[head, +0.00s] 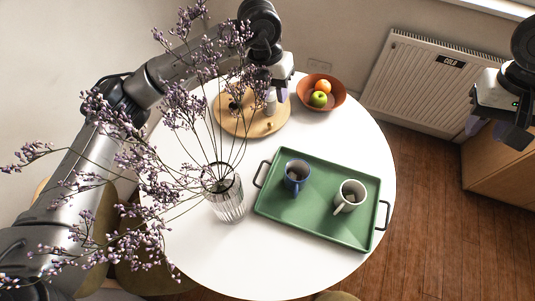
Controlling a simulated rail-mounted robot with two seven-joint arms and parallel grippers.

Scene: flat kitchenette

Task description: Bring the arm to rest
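My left gripper (272,92) reaches in from the left over the round wooden board (240,127) at the back of the white table. A small pale shaker (270,103) stands on the board right at its fingertips. Flower sprigs partly cover this gripper, and I cannot tell whether its fingers are touching the shaker. My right gripper (494,131) hangs at the right edge of the view, off the table. Its fingers are apart with nothing between them.
The white round table (180,240) bears a green tray (310,228) with a blue mug (296,178) and a white mug (349,196). A glass vase (228,203) with tall, spreading sprigs stands near my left arm. A fruit bowl (335,100) is behind, with a radiator (420,90) beyond.

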